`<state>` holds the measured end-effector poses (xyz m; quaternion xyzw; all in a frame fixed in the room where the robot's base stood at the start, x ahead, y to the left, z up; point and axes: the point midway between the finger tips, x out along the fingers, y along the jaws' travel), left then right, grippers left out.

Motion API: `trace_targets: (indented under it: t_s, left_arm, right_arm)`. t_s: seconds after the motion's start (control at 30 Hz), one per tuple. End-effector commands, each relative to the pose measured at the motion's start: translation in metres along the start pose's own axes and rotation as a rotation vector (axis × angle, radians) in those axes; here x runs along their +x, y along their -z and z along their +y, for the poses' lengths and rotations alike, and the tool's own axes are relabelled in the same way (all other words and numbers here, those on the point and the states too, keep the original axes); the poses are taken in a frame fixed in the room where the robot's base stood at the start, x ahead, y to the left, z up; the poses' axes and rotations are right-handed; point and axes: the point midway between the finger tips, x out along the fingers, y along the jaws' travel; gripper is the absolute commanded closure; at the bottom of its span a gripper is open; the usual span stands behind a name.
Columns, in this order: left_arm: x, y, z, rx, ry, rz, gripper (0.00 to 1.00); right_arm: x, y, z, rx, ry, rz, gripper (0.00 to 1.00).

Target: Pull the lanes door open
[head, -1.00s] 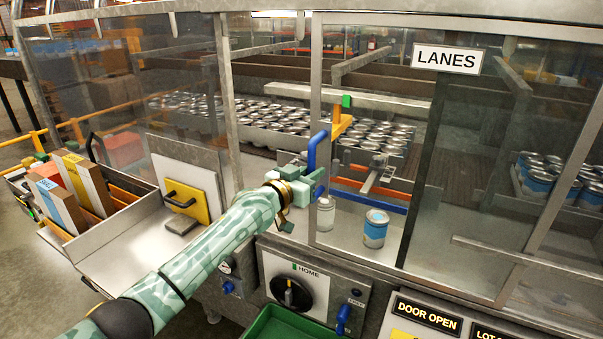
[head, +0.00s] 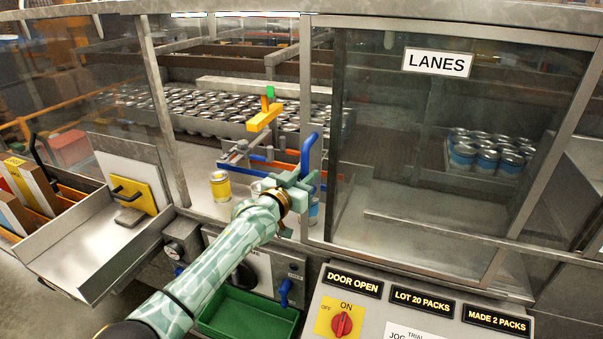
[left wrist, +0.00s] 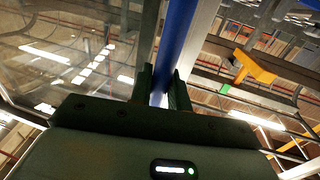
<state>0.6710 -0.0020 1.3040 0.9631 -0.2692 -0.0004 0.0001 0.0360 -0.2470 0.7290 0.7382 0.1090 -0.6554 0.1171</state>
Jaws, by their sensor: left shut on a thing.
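The lanes door (head: 400,130) is a clear sliding panel in a grey metal frame. Its upright blue handle (head: 308,150) is at the door's left edge. My left gripper (head: 300,186) is shut on this handle. In the left wrist view, the blue bar (left wrist: 178,35) runs between the two dark fingers (left wrist: 162,88). The door stands partly open, with a gap between its left edge and the post (head: 163,120). The LANES sign (head: 437,62) is at the upper right. My right gripper is not in view.
A yellow can (head: 220,186) stands behind the gap. A yellow fixture (head: 263,118) and rows of cans (head: 200,110) lie farther in. A control panel with a red knob (head: 341,323) and lit DOOR OPEN sign (head: 353,282) is below. A green bin (head: 250,315) is below my arm.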

Motion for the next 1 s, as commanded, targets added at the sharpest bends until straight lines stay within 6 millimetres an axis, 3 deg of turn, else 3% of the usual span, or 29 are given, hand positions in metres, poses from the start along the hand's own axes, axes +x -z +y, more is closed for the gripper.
trace_targets:
  t_s: [0.23,0.27,0.3,0.33,0.73,0.87,1.0]
  left_arm:
    - [0.000,-0.001,0.000,-0.001,0.000,-0.001,1.00]
    - [0.000,-0.001,0.000,-0.001,0.000,-0.001,0.77]
    - [0.000,-0.001,0.000,-0.001,0.001,-0.001,0.65]
    - [0.000,-0.001,0.000,-0.001,0.001,-0.001,0.63]
    - [-0.009,-0.001,0.000,-0.001,0.000,-0.001,0.63]
    - [-0.030,0.000,-0.001,-0.003,0.001,-0.001,0.63]
    - [-0.066,-0.001,-0.001,-0.002,0.001,0.000,0.63]
  right_arm:
    - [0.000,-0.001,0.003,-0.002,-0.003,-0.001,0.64]
    - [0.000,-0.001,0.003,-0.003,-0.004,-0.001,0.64]
    - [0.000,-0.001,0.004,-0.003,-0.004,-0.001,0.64]
    - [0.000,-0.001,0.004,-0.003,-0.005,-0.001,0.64]
    - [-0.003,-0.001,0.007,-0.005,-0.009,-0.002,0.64]
    - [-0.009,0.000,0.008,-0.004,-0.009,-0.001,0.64]
    - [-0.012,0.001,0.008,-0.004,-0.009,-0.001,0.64]
